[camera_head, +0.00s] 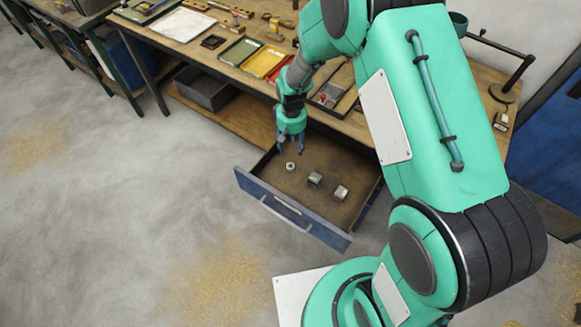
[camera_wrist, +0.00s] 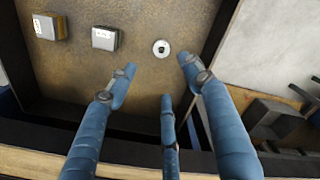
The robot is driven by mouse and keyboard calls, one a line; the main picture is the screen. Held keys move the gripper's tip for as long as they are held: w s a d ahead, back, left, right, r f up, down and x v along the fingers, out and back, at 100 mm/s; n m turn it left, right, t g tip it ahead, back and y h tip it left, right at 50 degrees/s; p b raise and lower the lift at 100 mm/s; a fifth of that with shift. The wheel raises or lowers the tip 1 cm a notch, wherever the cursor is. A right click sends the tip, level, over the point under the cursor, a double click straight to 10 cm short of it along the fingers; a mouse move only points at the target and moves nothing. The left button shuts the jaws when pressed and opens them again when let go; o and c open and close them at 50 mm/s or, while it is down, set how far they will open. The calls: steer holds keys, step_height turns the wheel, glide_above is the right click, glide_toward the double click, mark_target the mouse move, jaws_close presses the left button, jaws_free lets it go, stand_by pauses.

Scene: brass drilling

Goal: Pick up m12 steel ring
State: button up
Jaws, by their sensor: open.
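A small light steel ring (camera_head: 290,165) lies flat on the floor of an open drawer (camera_head: 295,217), near its left end in the head view. In the wrist view the ring (camera_wrist: 161,47) lies beyond my fingertips, with its dark hole visible. My gripper (camera_head: 291,147) is above the drawer, just behind the ring in the head view. Its blue fingers (camera_wrist: 154,82) are spread open and empty, apart from the ring. I cannot tell the exact height of the fingertips above the drawer floor.
Two metal blocks lie in the drawer to the ring's right: a middle one (camera_head: 315,178) and a right one (camera_head: 341,192). The drawer walls surround them. The workbench (camera_head: 350,123) overhangs behind, with yellow (camera_head: 262,62) and green (camera_head: 240,50) trays on top. A grey bin (camera_head: 205,88) sits on the lower shelf.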

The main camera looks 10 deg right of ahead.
steer(key=b, duration=0.2)
glide_above(290, 166)
steer(key=shift+d+f, duration=0.15)
steer(key=shift+f, duration=2)
steer(key=shift+d+f, duration=0.15)
steer(key=shift+f, duration=2)
steer(key=shift+w+a+f+b, duration=0.15)
steer(key=shift+f+b, duration=0.6)
steer(key=shift+f, duration=1.85)
steer(key=shift+c, duration=0.2)
jaws_close()
